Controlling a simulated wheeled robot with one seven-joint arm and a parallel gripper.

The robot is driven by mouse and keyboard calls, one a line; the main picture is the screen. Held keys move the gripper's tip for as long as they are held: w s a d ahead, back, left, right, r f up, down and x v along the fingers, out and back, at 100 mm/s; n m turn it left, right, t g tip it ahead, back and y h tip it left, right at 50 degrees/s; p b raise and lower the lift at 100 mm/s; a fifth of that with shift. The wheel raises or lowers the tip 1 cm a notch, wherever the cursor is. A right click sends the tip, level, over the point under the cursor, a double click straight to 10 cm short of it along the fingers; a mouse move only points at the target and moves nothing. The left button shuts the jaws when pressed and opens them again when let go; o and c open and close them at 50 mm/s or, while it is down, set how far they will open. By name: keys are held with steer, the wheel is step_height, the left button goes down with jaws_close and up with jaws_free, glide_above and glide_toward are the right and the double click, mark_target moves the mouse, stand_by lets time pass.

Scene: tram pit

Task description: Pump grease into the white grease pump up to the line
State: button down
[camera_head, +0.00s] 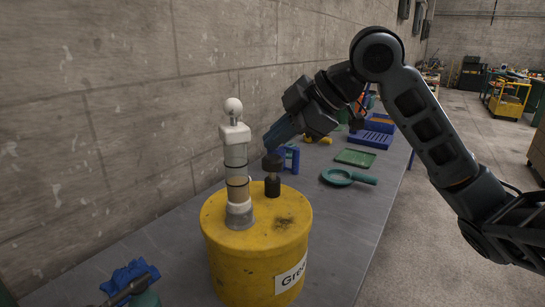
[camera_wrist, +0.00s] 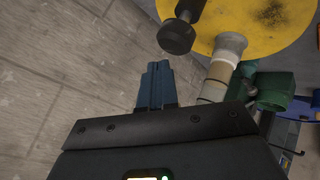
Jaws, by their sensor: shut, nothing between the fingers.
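The white grease pump (camera_head: 236,165) stands upright on top of the yellow grease drum (camera_head: 225,245). It has a clear barrel with dark rings, a white cap and a white ball on top. Tan grease shows in the lower barrel; its exact level against the line is hard to tell. A black knob on a short stem (camera_head: 273,163) rises from the drum lid, right of the pump. My gripper (camera_head: 271,143) is shut and empty, just above this knob. In the wrist view its blue fingers (camera_wrist: 157,72) are together near the black knob (camera_wrist: 175,38); I cannot tell whether they touch.
The concrete wall runs close along the left. On the grey bench (camera_head: 345,245) lie a green magnifier-shaped tool (camera_head: 340,177), a green tray (camera_head: 355,158), blue bins (camera_head: 371,139), a blue bottle (camera_head: 291,158) and blue gloves (camera_head: 128,273). The right front of the bench is clear.

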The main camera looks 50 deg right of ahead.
mark_target(270, 157)
steer(key=shift+f, duration=0.1)
steer(key=shift+f+b, duration=0.4)
steer(key=shift+b, duration=0.15)
steer(key=shift+f+b, duration=1.15)
steer(key=shift+f, duration=0.05)
stand_by(1.4)
steer(key=shift+r, duration=0.15)
steer(key=shift+r+p, duration=1.15)
steer(key=shift+r, duration=0.4)
steer(key=shift+r+p, duration=1.95)
steer(key=shift+r, duration=0.6)
